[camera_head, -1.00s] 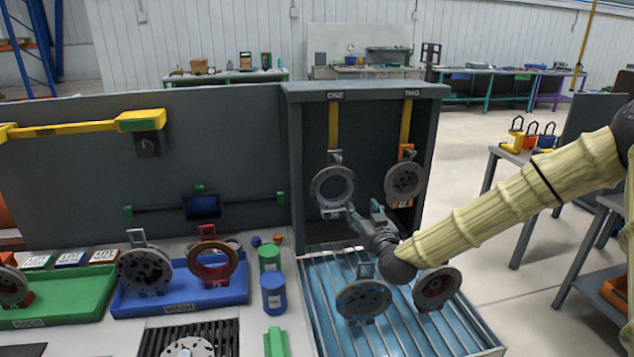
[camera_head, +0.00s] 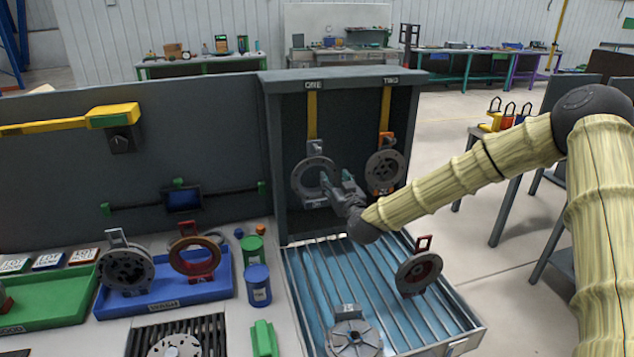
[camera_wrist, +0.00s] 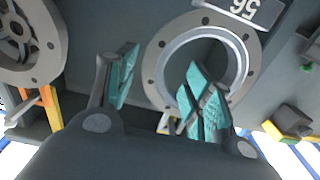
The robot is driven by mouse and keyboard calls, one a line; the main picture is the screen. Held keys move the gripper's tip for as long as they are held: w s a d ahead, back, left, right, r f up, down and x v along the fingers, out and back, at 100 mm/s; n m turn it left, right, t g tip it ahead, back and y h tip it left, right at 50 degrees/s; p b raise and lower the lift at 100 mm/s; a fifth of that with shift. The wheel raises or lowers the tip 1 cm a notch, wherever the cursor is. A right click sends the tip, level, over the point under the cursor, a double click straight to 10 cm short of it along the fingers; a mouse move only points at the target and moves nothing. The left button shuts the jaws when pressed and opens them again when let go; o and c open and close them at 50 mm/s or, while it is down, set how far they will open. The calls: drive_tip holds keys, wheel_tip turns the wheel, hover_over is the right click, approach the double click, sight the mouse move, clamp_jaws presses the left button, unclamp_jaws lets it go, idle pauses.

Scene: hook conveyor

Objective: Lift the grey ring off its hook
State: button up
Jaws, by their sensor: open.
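The grey ring (camera_head: 313,180) hangs upright under the sign ONE in the grey cabinet, below a yellow strap (camera_head: 312,115). In the wrist view the ring (camera_wrist: 154,62) has an open centre, bolt holes and an upside-down number plate. My gripper (camera_head: 333,180) is open at the ring's right side. In the wrist view its teal-padded fingers straddle one side of the rim: one finger overlaps the ring's opening, the other is outside it. I cannot tell whether either finger touches the ring. My fingers hide part of the rim.
A grey disc (camera_head: 385,169) with an orange holder hangs close by under TWO. A blue bin (camera_head: 165,300) stands left. Cabinet walls flank the hooks.

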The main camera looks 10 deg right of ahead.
sight(333, 177)
drive_tip(key=w, duration=0.2)
drive_tip(key=w+p, duration=0.1)
drive_tip(key=shift+w+f, duration=0.15)
drive_tip(key=shift+f, duration=0.15)
drive_tip(key=shift+w+d, duration=0.15)
drive_tip(key=shift+w, duration=0.25)
drive_tip(key=c, duration=1.1)
drive_tip(key=shift+r, duration=0.15)
